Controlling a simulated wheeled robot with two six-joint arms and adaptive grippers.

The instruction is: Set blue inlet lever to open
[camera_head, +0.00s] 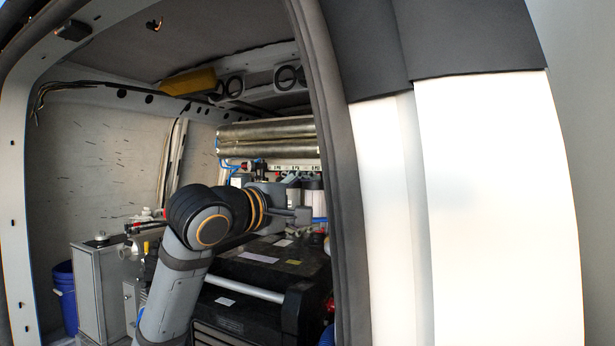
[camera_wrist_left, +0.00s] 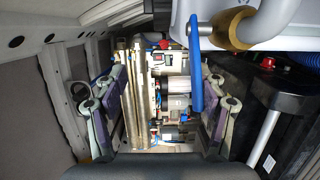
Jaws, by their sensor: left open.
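The blue lever (camera_wrist_left: 196,70) shows in the left wrist view as a long blue handle. It hangs down the picture from a metal stem beside a white pipe with a brass-coloured collar (camera_wrist_left: 232,28). My left gripper (camera_wrist_left: 160,108) is open, with one finger on each side of that view and nothing held between them. The lever lies near the right finger, on its inner side in the picture; I cannot tell whether they touch. In the head view my left gripper (camera_head: 298,214) reaches into the van toward the equipment, and I cannot make out the lever there. My right gripper is not in view.
Metal membrane tubes (camera_head: 266,138) lie across the back of the van. A black case (camera_head: 270,262) is below my left arm. A grey cabinet (camera_head: 98,290) and a blue bucket (camera_head: 66,295) stand at left. The door frame (camera_head: 335,150) hides the right side.

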